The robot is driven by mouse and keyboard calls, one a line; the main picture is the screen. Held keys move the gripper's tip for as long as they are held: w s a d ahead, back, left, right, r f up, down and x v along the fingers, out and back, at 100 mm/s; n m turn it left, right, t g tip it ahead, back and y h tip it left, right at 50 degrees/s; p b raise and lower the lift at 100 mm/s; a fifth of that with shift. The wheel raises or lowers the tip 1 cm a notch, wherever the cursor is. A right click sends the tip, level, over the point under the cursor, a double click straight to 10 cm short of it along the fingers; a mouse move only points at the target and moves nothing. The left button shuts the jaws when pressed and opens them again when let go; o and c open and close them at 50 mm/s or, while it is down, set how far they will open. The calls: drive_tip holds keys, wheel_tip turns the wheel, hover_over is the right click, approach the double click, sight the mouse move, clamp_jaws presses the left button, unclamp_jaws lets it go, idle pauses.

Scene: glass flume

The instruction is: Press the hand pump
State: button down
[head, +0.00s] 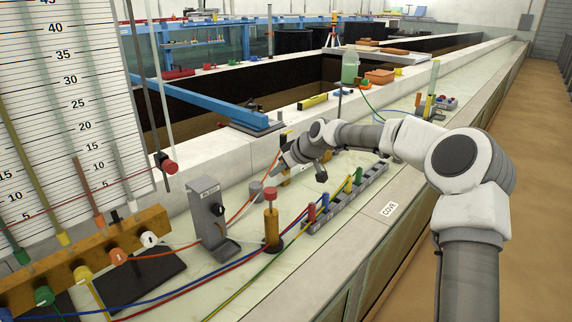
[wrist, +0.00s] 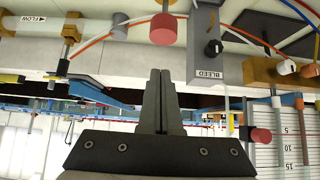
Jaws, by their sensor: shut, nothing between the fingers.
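The hand pump, which I take to be the upright brass cylinder (head: 272,229) with a red cap, stands on the pale bench in the head view. Its red cap (wrist: 164,29) shows at the top of the wrist view, where the picture is upside down; the body is mostly out of frame there. My gripper (wrist: 160,72) has its two dark fingers together and empty. The fingers point towards the bench side where the pump stands, with a visible gap from the cap. In the head view the gripper (head: 277,168) is behind the pump, and its fingertips are hard to make out.
A grey BLEED box (head: 208,215) with a black knob stands just left of the pump. A rack of coloured plugs (head: 348,197) lies to its right. Coloured tubes cross the bench around its base. A scale board (head: 70,100) rises at the left.

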sight(275, 198)
drive_tip(key=f, duration=0.5)
drive_tip(key=shift+w+a, duration=0.35)
drive_tip(key=shift+w, duration=0.05)
drive_tip(key=shift+f, duration=0.1)
wheel_tip(275, 198, down, 5)
drive_tip(key=b, duration=0.4)
drive_tip(key=shift+s, duration=0.1)
